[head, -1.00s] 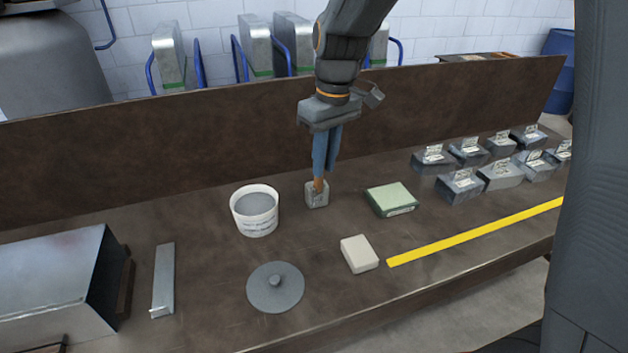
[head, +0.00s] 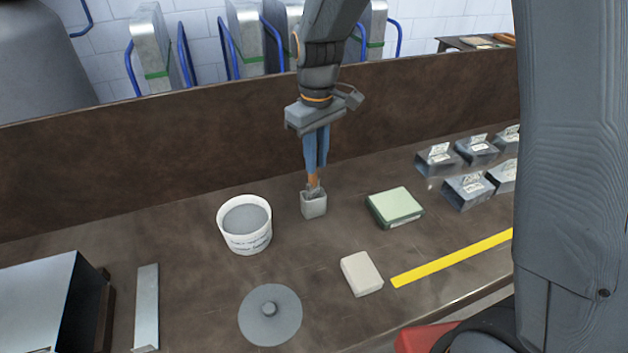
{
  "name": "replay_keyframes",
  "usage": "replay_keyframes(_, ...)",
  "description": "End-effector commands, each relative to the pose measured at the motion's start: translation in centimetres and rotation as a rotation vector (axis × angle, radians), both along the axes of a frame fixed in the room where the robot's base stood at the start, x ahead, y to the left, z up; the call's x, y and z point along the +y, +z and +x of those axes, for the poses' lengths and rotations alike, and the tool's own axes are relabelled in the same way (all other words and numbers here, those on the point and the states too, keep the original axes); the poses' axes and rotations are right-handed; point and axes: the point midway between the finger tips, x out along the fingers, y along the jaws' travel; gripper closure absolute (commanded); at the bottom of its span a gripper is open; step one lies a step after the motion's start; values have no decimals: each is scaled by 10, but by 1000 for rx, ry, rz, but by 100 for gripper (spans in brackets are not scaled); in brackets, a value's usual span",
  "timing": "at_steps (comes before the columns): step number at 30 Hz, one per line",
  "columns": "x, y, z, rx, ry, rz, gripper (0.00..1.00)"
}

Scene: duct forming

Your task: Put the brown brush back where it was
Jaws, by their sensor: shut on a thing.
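My gripper (head: 315,160) points down at the middle of the bench, its blue fingers shut on the brown brush (head: 313,180). The fingers cover the brush's upper part; a short brown piece and a grey lower end show below them. The brush is close to upright over a small grey open-topped box (head: 313,206) on the bench. Its lower end is at the box's mouth; I cannot tell how far inside it reaches.
A white bucket (head: 245,225) of grey material stands left of the box, a green box (head: 394,207) right. A pale block (head: 361,274), round grey lid (head: 270,315) and yellow strip (head: 452,258) lie nearer. Several metal pieces (head: 468,190) stand right. The brown back board (head: 180,150) rises behind.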

Motion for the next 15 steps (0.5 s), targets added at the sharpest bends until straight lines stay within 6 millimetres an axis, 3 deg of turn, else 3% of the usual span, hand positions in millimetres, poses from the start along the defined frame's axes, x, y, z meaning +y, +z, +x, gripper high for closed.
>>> replay_keyframes(15,1,-53,-1,2,2,0,100)
